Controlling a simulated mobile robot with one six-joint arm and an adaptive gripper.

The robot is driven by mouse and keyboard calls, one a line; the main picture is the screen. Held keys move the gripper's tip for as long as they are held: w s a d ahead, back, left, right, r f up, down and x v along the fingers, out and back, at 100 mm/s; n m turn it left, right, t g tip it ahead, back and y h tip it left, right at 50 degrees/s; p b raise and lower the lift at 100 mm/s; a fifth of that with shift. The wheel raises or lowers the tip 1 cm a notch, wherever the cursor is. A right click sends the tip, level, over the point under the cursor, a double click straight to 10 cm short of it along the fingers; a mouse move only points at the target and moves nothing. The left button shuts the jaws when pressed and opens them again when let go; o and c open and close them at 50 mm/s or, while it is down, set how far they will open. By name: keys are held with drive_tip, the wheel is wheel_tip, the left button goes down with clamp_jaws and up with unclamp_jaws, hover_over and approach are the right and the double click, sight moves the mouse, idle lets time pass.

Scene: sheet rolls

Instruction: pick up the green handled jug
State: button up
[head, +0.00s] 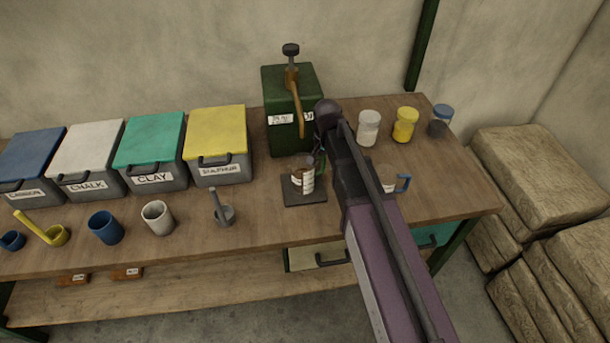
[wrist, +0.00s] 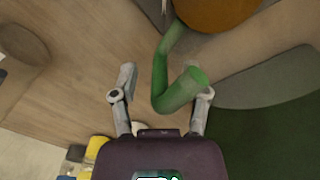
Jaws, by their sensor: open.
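The green handled jug (head: 307,181) stands on a dark square pad (head: 304,199) on the bench, with brown contents and a pale label. In the head view its green handle is largely hidden by my arm. In the wrist view the green handle (wrist: 160,75) rises between the fingers of my gripper (wrist: 168,88), which is open. Gaps show on both sides of the handle, narrower on the right. The jug's orange-brown contents (wrist: 215,10) show at the top edge.
A green dispenser (head: 284,138) with a lever stands just behind the jug. A blue-handled jug (head: 391,180) is to the right, partly behind my arm. White (head: 368,128), yellow (head: 405,125) and blue-lidded (head: 440,121) jars stand behind it. Lidded bins and cups fill the left.

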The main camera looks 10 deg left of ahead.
idle(0.4)
clamp_jaws()
drive_tip(key=shift+r, duration=0.15)
